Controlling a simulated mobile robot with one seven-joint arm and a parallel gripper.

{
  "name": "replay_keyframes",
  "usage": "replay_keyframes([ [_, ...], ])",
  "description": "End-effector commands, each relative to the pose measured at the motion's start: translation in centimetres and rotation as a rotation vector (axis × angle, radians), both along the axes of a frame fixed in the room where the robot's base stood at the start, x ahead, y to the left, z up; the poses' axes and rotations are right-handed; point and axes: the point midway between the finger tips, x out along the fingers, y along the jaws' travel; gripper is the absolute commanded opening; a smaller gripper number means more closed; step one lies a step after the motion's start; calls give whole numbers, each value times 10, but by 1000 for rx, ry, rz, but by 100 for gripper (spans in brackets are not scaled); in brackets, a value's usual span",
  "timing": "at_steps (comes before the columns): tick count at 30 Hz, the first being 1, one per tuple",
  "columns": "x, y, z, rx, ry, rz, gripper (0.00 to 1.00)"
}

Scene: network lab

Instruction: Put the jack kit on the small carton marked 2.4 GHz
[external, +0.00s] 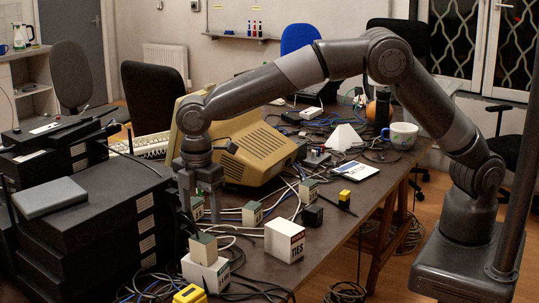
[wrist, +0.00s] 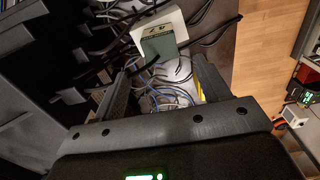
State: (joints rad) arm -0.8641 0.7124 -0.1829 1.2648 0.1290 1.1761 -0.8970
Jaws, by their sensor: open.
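My gripper (external: 200,212) is open and points down over the left part of the table, with nothing between its fingers. Several small cream-and-green cartons stand there: one (external: 203,248) on top of a white box (external: 205,273), one (external: 252,214) to the right of my gripper, one (external: 308,191) further right, and one partly hidden by the fingers. Their print is too small to read, so I cannot tell which is the jack kit or the 2.4 GHz carton. In the wrist view, a green-sided carton (wrist: 158,42) shows beyond my open fingers (wrist: 164,72), against a white box (wrist: 178,22).
A white box marked TIES (external: 284,240) stands near the table's front edge. A black cube (external: 313,216), a yellow-and-black item (external: 344,198) and loose cables lie around. A beige monitor (external: 240,145) stands behind my gripper, and stacked black equipment (external: 90,225) is at left.

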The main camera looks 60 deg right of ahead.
Motion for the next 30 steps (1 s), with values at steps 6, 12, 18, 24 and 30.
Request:
replay_keyframes([
  [6,0,0,17,1,0,0,69],
  [12,0,0,18,0,0,0,69],
  [18,6,-24,38,18,-10,-62,69],
  [24,11,-105,94,73,-44,-268,69],
  [30,-5,-192,141,132,-82,-492,69],
])
